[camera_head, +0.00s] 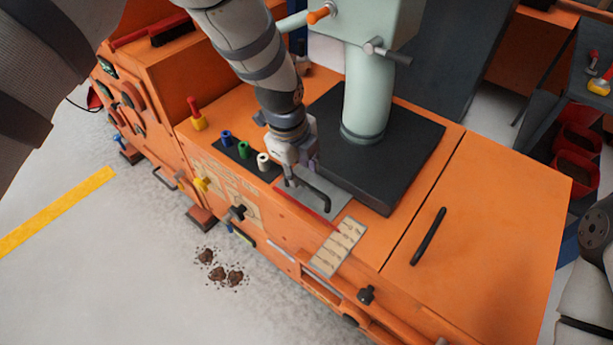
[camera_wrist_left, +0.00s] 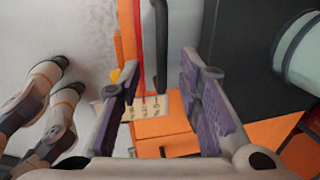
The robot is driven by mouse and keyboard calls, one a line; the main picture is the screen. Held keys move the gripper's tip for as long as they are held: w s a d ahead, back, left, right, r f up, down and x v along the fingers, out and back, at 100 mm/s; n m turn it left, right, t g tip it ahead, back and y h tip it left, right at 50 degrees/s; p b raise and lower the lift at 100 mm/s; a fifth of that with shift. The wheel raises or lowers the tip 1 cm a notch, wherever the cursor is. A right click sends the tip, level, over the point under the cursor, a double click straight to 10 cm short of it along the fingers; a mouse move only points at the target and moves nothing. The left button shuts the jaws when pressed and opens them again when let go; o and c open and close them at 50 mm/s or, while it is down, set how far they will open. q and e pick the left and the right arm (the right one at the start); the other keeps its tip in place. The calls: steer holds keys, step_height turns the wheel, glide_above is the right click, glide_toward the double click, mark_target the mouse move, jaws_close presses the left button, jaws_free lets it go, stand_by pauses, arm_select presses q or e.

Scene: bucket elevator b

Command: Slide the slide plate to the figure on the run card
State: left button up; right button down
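The slide plate (camera_head: 291,194) is a flat grey plate with a red edge, at the foot of the black base, partly hidden by my left gripper (camera_head: 303,178). A black bar handle (camera_head: 318,196) stands on it. In the left wrist view the handle (camera_wrist_left: 161,40) shows between the spread fingers of my left gripper (camera_wrist_left: 160,88); they look open, with a gap on both sides. A beige card with rows of marks (camera_head: 339,247) lies at the front edge; I cannot read it or tell if it is the run card. My right gripper is out of view.
A pale green column (camera_head: 366,95) rises from the black base (camera_head: 400,160) behind the plate. Blue, green and white knobs (camera_head: 244,149) stand to the left. A loose black bar (camera_head: 428,236) lies on the orange top at right. Dirt clumps (camera_head: 220,270) lie on the floor.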

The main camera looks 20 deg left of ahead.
mark_target(305, 184)
arm_select(q)
steer(key=f, duration=0.2)
steer(key=w+f, duration=0.1)
steer(key=f, duration=0.2)
steer(key=shift+d+b, duration=0.2)
steer(key=shift+b, duration=0.1)
steer(key=shift+r, duration=0.1)
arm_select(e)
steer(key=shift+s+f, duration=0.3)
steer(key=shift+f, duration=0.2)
arm_select(q)
steer(key=shift+c, duration=0.4)
